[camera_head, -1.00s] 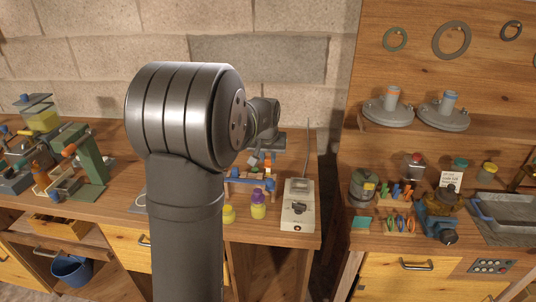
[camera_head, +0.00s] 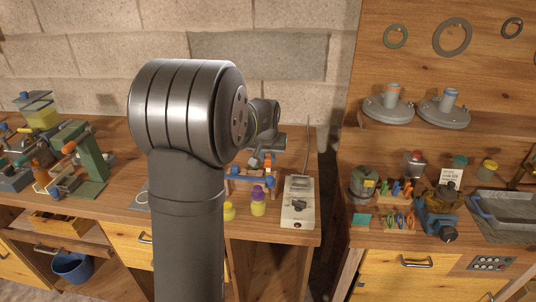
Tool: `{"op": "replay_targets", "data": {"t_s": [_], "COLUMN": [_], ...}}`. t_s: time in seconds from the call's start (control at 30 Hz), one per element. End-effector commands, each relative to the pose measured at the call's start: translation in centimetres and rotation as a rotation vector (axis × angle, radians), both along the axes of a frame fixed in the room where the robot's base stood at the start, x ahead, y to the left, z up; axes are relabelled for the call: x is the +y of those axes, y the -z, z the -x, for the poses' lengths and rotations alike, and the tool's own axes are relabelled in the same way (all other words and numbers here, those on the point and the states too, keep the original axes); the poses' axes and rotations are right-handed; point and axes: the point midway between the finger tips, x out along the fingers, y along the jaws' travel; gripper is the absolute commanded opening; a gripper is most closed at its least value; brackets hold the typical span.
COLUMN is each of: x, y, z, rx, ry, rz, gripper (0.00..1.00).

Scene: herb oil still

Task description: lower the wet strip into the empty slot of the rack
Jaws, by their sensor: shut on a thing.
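My gripper (camera_head: 267,155) shows only in part, just right of my own large arm link, which hides much of it. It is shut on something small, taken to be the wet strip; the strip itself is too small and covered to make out. A small rack (camera_head: 252,181) with blue and wooden parts stands on the bench just below my gripper. Its left part is behind my arm, and its slots cannot be told apart. Whether the strip touches the rack cannot be seen.
A pale box-shaped device (camera_head: 298,203) stands right of the rack. A purple-capped yellow jar (camera_head: 258,201) and a lower yellow jar (camera_head: 229,211) stand in front of it. A green press-like apparatus (camera_head: 86,155) is at left. A gap separates the right bench, with its metal sink (camera_head: 510,216).

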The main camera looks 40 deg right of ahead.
Motion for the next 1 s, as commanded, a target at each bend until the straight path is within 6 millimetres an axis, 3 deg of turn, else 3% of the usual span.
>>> {"op": "replay_targets", "data": {"t_s": [1.0], "x": [0.0], "y": [2.4], "z": [0.0], "rx": [0.001], "ry": [0.000], "rz": [-0.001], "gripper": [0.00]}}
